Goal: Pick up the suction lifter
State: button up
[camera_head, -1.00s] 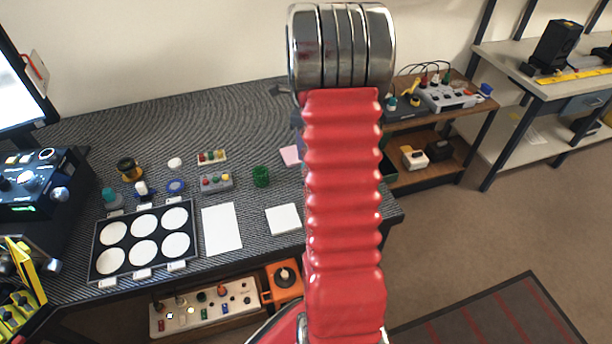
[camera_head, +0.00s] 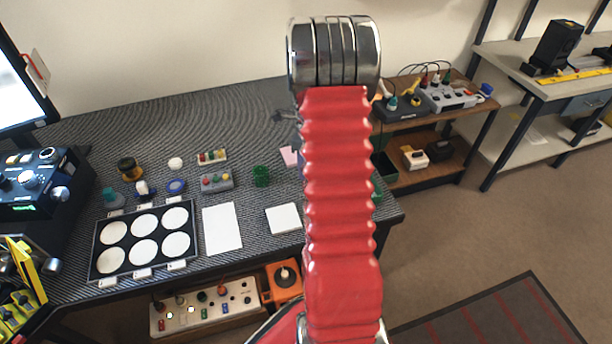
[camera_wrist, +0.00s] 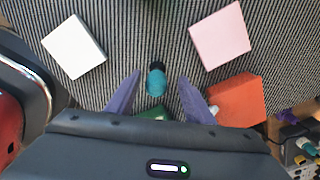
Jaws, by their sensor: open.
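A small teal piece with a dark end (camera_wrist: 156,82), which looks like the suction lifter, stands on the striped mat in the wrist view. My gripper (camera_wrist: 159,74) has its two purple fingers spread apart, one on each side of the teal piece, with gaps showing on both sides. The fingers do not touch it in this view. In the head view my red arm covers this spot.
A white square pad (camera_wrist: 74,47), a pink pad (camera_wrist: 219,35) and an orange block (camera_wrist: 236,100) lie around the fingers. A green item (camera_wrist: 152,113) shows at the gripper body. A tray of white discs (camera_head: 179,205) sits at the table's left.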

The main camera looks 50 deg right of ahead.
jog(key=shift+s+a+f, duration=0.1)
jog(key=shift+a+f, duration=0.05)
jog(key=shift+f, duration=1.2)
jog(key=shift+a+f, duration=0.1)
jog(key=shift+f, duration=1.2)
jog(key=shift+c, duration=0.2)
jog(key=c, duration=1)
